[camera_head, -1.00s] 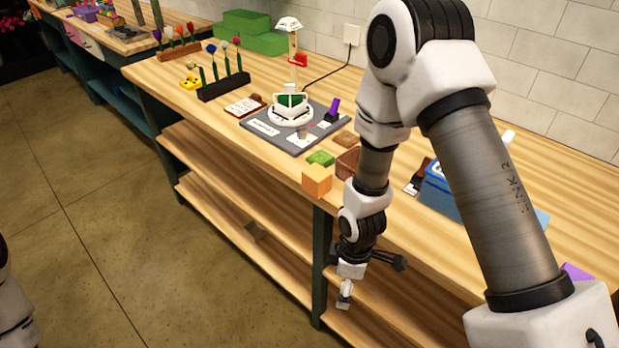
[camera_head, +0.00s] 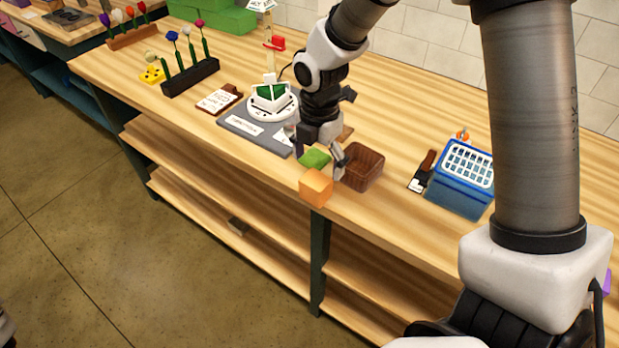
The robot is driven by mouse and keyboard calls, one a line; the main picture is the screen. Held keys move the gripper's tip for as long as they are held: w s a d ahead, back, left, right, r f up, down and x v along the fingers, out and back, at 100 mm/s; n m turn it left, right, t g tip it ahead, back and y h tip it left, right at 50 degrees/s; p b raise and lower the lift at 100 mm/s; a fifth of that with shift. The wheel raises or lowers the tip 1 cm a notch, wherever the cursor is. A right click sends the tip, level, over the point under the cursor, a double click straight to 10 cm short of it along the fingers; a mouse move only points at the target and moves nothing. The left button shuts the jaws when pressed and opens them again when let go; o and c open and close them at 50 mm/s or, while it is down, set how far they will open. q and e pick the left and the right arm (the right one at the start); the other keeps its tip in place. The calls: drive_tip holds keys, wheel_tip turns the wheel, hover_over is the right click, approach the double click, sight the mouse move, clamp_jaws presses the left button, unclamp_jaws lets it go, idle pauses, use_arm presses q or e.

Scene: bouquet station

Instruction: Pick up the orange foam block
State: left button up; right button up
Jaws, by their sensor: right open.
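The orange foam block (camera_head: 316,187) sits at the front edge of the wooden table, in the lower middle of the head view. My right gripper (camera_head: 316,151) is open, fingers pointing down, just behind and above the block. One finger shows between the block and the brown box; the other is by the grey board. I cannot tell whether that finger touches anything. The gripper appears empty. My left gripper is not in view.
A grey board (camera_head: 250,137) with a white stand is behind left. A blue crate (camera_head: 460,185) is further right. The front left tabletop is clear.

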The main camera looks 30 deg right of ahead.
sight(316, 179)
drive_tip(key=shift+s+a+f+p, duration=0.15)
drive_tip(key=shift+s+f, duration=0.15)
drive_tip(key=shift+f, duration=0.3)
drive_tip(key=shift+s+f+p, duration=0.15)
drive_tip(key=shift+s+f, duration=0.15)
drive_tip(key=shift+f, duration=0.25)
drive_tip(key=f, duration=0.1)
drive_tip(key=w+f, duration=0.1)
drive_tip(key=f, duration=0.1)
drive_tip(key=shift+w+f, duration=0.15)
drive_tip(key=shift+w, duration=0.05)
drive_tip(key=shift+w+f, duration=0.15)
drive_tip(key=shift+s+r, duration=0.25)
drive_tip(key=shift+s, duration=0.1)
drive_tip(key=shift+c, duration=1.4)
drive_tip(key=shift+s, duration=0.1)
drive_tip(key=c, duration=0.6)
